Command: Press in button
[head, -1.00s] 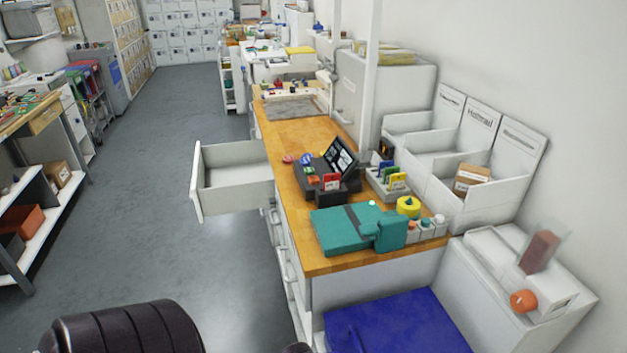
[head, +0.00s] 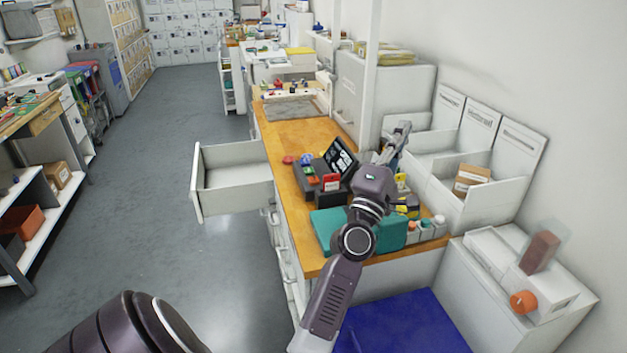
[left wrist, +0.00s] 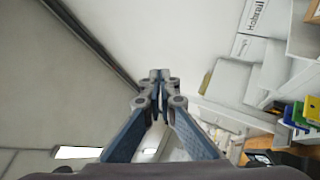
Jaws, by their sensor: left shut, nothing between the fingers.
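My left gripper (head: 402,132) is shut and empty, raised above the right side of the wooden counter (head: 290,205). In the left wrist view the closed fingers (left wrist: 158,78) point at a blank wall, touching nothing. I cannot tell for certain which part is the button. Small red (head: 289,159) and blue (head: 306,159) round pieces lie on the counter, left of a black device with a tilted screen (head: 340,157). A yellow round thing (head: 405,211) is partly hidden behind my arm. My right gripper is not in view.
White sorting bins (head: 500,195) stand against the right wall. An open drawer (head: 196,182) juts out left. An orange round object (head: 522,301) sits right on a white unit.

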